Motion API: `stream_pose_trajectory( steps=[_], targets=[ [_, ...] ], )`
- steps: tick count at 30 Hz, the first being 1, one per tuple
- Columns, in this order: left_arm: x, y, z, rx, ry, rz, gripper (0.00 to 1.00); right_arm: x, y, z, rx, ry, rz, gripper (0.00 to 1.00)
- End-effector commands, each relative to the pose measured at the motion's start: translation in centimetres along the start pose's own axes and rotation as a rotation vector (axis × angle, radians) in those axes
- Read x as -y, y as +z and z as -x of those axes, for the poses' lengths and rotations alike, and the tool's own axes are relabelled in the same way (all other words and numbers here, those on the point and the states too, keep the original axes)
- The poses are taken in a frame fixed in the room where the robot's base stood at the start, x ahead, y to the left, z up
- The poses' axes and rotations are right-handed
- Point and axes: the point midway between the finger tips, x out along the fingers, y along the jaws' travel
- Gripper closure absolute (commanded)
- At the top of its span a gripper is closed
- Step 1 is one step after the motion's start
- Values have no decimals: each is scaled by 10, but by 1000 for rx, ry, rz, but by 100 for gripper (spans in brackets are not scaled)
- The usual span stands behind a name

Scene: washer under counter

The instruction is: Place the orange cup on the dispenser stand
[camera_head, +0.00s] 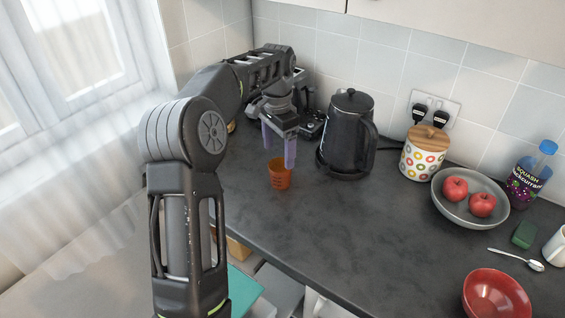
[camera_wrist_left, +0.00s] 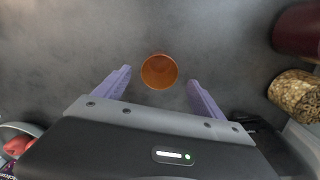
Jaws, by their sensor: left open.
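The orange cup (camera_head: 279,174) stands upright on the dark counter, left of the black kettle. In the left wrist view the cup (camera_wrist_left: 159,72) shows from above, with its open mouth facing the camera. My left gripper (camera_head: 279,155) points down with its purple fingers apart, just above and behind the cup. In the left wrist view the cup lies between the lines of the two fingertips (camera_wrist_left: 158,76), and the fingers do not appear to touch it. A dark machine (camera_head: 312,122), perhaps the dispenser, is partly hidden behind my gripper; its stand cannot be made out. My right gripper is not in view.
The kettle (camera_head: 347,134) stands close right of my gripper. Farther right are a patterned jar (camera_head: 424,155), a grey bowl (camera_head: 451,207) with apples, a bottle (camera_head: 530,176) and a red bowl (camera_head: 496,296). The counter's middle is clear. A grain-filled jar (camera_wrist_left: 296,92) shows in the wrist view.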

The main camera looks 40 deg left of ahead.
Motion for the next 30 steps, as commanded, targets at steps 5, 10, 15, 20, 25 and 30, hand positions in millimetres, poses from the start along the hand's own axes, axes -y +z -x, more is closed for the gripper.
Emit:
stream_pose_trajectory(
  steps=[5,10,15,20,25,30],
  targets=[
    [0,-1,47,-2,-1,-1,20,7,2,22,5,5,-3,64],
    [0,0,62,0,0,-1,20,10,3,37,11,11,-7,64],
    [0,0,64,0,0,0,20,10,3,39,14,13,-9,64],
    [0,0,63,0,0,0,20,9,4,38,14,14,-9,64],
    [0,0,63,0,0,0,20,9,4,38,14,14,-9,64],
    [0,0,63,0,0,0,20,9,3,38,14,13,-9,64]
  ],
)
